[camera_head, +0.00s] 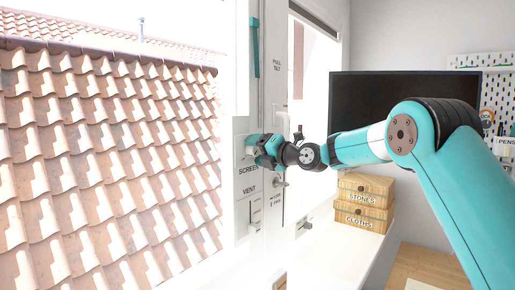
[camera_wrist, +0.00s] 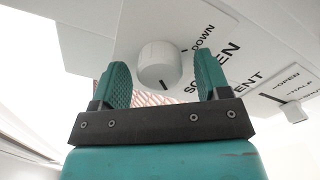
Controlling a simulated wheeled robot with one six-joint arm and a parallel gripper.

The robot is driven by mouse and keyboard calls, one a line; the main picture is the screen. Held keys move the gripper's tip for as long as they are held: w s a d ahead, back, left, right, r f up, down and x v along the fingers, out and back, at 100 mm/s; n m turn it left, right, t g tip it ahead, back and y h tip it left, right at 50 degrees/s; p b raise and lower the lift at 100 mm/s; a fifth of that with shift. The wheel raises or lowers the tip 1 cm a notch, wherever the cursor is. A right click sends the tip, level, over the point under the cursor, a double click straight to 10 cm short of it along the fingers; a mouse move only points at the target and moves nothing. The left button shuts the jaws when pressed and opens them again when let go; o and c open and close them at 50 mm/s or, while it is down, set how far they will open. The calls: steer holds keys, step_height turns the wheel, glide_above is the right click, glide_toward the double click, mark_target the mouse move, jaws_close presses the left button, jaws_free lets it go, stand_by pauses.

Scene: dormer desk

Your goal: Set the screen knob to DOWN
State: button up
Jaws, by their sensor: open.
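The screen knob (camera_wrist: 158,62) is a round white knob on a pale panel (camera_wrist: 130,30). In the wrist view a dark mark on its near rim points toward the bottom of the picture, away from the word DOWN (camera_wrist: 203,38) at its upper right. The word SCREEN (camera_wrist: 212,70) is partly hidden by a finger. My gripper (camera_wrist: 160,63) is open, with one teal finger on each side of the knob; a gap shows on the right, and contact is unclear on the left. In the head view my gripper (camera_head: 257,147) is at the panel and covers the knob.
The VENT control (camera_head: 254,212) is below on the same panel. A window handle (camera_head: 281,183) is close beside my wrist. Wooden STONES (camera_head: 362,188) and CLOTHS (camera_head: 361,216) boxes stand under a dark monitor (camera_head: 365,95). The tiled roof (camera_head: 100,140) is at left.

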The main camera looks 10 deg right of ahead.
steer(key=shift+c, duration=0.2)
steer(key=c, duration=0.9)
steer(key=shift+f+m+b, duration=0.15)
steer(key=shift+m+b, duration=0.15)
steer(key=shift+b, duration=0.25)
